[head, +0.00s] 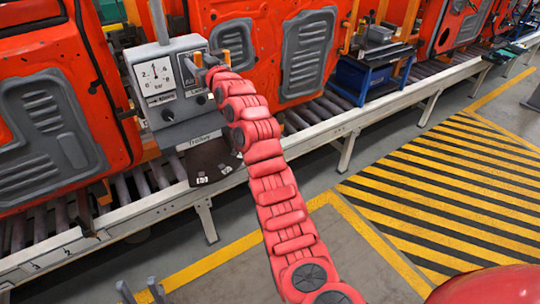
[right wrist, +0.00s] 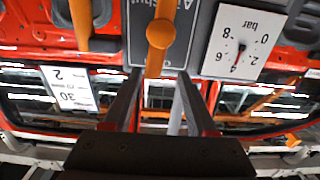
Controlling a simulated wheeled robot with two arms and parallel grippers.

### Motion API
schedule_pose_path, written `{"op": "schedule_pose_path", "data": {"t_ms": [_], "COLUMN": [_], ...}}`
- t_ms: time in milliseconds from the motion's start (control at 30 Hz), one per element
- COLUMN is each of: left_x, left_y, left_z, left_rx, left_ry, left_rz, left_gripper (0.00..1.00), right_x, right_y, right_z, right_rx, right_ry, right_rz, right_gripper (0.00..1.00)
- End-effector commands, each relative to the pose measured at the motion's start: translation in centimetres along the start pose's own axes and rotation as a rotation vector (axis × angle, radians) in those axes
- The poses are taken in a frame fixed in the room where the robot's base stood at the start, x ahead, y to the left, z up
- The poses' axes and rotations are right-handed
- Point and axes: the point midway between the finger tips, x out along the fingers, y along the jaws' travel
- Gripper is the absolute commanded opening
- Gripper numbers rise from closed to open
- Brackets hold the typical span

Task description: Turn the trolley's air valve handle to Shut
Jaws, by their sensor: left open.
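The air valve handle (right wrist: 160,35) is an orange lever with a round hub on a dark label plate (right wrist: 181,45). The plate's lettering is upside down and partly hidden in the right wrist view. The lever runs nearly straight down the picture, its end near the gap between my right gripper's (right wrist: 158,76) fingertips. The two fingers are apart, one on each side of it; I cannot tell whether they touch it. In the head view my right gripper (head: 202,68) is at the grey panel (head: 182,128), largely hiding the handle. My left gripper (head: 141,293) is open and empty at the bottom left.
A white pressure gauge (head: 155,76) is beside the valve; it also shows in the right wrist view (right wrist: 239,43). Orange door panels (head: 60,105) stand behind on a roller line (head: 330,118). A blue bin (head: 362,82) stands farther right. The striped floor (head: 450,190) is clear.

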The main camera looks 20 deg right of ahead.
Motion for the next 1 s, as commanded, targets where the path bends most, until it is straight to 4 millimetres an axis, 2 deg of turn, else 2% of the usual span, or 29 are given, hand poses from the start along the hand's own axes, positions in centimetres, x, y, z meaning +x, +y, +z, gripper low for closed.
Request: {"op": "schedule_pose_path", "data": {"t_ms": [33, 833, 867, 1000], "left_x": [-0.8, -7.2, -7.3, -7.5], "left_y": [0.0, 0.3, 0.4, 0.4], "left_z": [0.1, 1.2, 1.2, 1.3], "left_rx": [0.000, 0.000, 0.000, 0.000], "left_ry": [0.000, 0.000, 0.000, 0.000], "left_rz": [0.000, 0.000, 0.000, 0.000], "left_gripper": [0.50, 0.50, 0.50, 0.50], "right_x": [-0.7, -13.4, -13.8, -13.1], "right_y": [0.0, 0.1, 0.1, 1.0], "right_z": [0.3, 0.3, 0.3, 2.1], "right_rx": [-0.004, -0.001, -0.001, 0.022], "right_ry": [0.005, 0.005, 0.009, 0.083], "right_rz": [0.001, 0.003, 0.003, 0.010], "right_gripper": [0.57, 0.57, 0.57, 0.57]}}
